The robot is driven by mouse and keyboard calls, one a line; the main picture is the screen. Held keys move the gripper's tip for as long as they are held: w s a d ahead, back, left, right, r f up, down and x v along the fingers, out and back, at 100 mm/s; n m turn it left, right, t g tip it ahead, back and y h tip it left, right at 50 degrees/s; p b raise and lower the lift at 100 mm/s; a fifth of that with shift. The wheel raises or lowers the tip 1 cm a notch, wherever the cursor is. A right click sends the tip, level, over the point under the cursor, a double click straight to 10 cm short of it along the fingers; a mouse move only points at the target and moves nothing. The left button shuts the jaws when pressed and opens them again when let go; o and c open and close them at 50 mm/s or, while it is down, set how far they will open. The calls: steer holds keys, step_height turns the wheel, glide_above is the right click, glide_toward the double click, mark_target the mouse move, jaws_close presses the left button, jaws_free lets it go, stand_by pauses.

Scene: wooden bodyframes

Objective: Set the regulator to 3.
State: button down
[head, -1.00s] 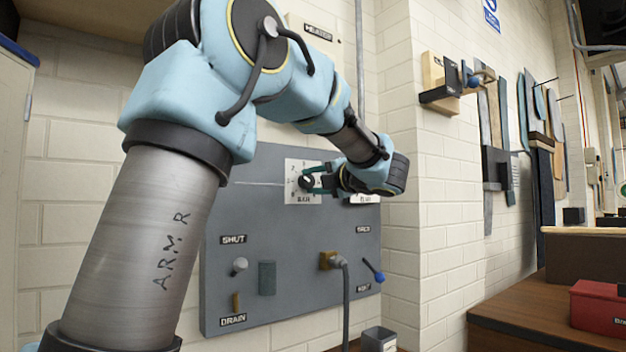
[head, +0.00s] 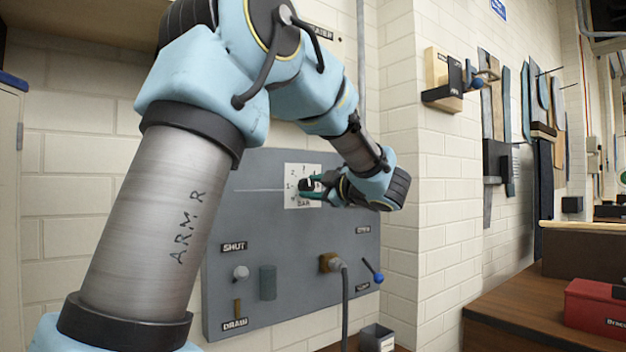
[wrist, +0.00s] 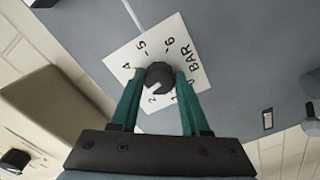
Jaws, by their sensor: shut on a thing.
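The regulator is a round black knob (wrist: 159,75) with a white pointer mark, on a white dial plate (wrist: 196,68) marked BAR. In the wrist view the mark points down-left, close to the 2; the 4, 5 and 6 show, while the 3 is not visible, probably behind a finger. In the head view the plate (head: 291,198) is on the grey panel (head: 290,245), its 2 and 1 showing left of the knob. My gripper (wrist: 159,80) has its green fingers shut on the knob, one on each side. It also shows in the head view (head: 311,188).
The panel also carries a white knob (head: 241,272), a blue-tipped lever (head: 377,276) and a brown fitting with a grey hose (head: 345,300). A wooden bracket (head: 443,80) is on the wall to the right. A red box (head: 598,308) stands on the bench at lower right.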

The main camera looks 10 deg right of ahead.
steer(key=shift+m+p, duration=0.5)
steer(key=shift+m, duration=0.3)
steer(key=shift+f, duration=0.1)
steer(key=shift+c, duration=1.9)
jaws_free()
steer(key=b+v, duration=0.3)
steer(key=v, duration=0.7)
steer(key=shift+s+d, duration=0.2)
steer(key=shift+s, duration=0.15)
